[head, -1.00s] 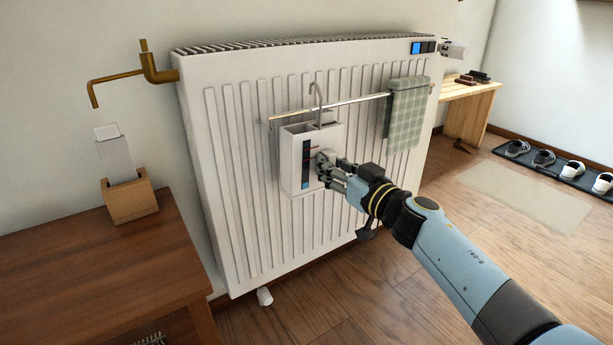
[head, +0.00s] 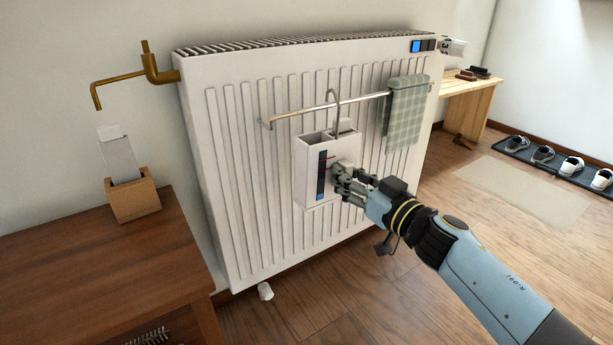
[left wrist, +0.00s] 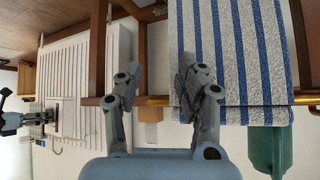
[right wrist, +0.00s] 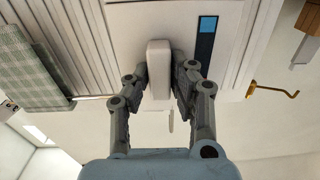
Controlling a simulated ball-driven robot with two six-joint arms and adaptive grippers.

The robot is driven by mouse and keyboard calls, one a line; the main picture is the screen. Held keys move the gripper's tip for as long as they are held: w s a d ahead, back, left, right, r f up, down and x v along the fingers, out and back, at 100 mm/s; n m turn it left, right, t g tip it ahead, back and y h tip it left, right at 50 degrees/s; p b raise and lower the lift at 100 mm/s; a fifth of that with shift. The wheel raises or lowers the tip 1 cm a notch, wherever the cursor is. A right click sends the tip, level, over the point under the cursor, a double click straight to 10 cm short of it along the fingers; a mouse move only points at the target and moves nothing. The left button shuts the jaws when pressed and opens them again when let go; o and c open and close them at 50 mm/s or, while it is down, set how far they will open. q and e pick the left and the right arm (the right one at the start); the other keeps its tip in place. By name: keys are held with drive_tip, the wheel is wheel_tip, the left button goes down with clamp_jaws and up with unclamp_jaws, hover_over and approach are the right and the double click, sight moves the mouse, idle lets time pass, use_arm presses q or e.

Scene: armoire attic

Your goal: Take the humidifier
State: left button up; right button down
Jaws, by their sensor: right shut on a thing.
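The humidifier (head: 309,172) is a white open-topped box with a dark strip with blue and red marks on its front and a thin metal hook (head: 338,112) above it. It is in front of the ribbed radiator, at the rail (head: 295,112); I cannot tell whether the hook still bears on the rail. My right gripper (head: 345,180) is shut on the white block (right wrist: 158,60) that sticks out of the humidifier's front, one finger on each side. My left gripper (left wrist: 157,82) is open and empty in the left wrist view, near a blue-striped cloth; the head view does not show it.
The white radiator (head: 235,200) stands behind the humidifier. A checked towel (head: 407,112) hangs on the rail to the right. A brown cabinet (head: 90,260) with a wooden holder (head: 132,198) stands at left. A bench (head: 470,105) and shoe mat lie at the far right.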

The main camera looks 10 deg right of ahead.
drive_tip(key=shift+p+v, duration=0.3)
drive_tip(key=shift+v, duration=1.55)
drive_tip(key=shift+r, duration=0.1)
